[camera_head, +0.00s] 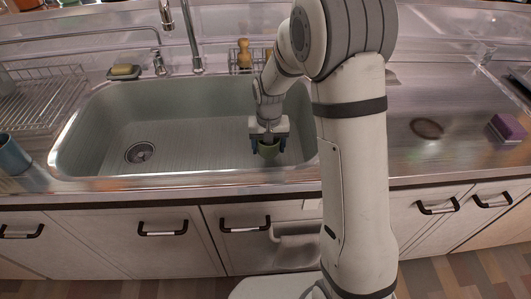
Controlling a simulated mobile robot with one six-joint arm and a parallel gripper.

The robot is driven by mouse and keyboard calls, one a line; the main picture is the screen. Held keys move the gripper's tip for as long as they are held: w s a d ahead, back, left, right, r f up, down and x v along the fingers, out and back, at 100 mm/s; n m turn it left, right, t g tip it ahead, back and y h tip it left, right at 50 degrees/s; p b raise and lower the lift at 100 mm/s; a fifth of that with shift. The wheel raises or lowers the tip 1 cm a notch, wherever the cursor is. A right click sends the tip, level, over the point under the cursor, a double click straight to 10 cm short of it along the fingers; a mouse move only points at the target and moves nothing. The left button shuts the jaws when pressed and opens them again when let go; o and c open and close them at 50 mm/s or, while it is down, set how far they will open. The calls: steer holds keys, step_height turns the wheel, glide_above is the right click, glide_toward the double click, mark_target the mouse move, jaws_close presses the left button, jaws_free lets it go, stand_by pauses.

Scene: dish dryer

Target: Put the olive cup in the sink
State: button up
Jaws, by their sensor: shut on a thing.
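The olive cup (268,150) is small and green and sits between the fingers of my gripper (268,144). My gripper points down and is shut on the cup. In the picture both are over the right part of the sink (190,125), near its front side. I cannot tell whether the cup touches the sink floor. The sink is a wide grey-green basin with a round drain (140,152) at its left.
A blue cup (13,155) stands on the counter at the far left, near a wire dish rack (40,98). A sponge on a dish (125,71) and taps (194,50) are behind the sink. A purple sponge (507,127) lies on the right counter.

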mark_target(268, 152)
steer(key=shift+f, duration=1.4)
steer(key=shift+f+b, duration=0.15)
steer(key=shift+b, duration=0.15)
steer(key=o, duration=1.1)
step_height(268, 152, up, 12)
steer(key=p, duration=0.2)
steer(key=shift+r+p, duration=0.2)
steer(key=shift+p, duration=0.1)
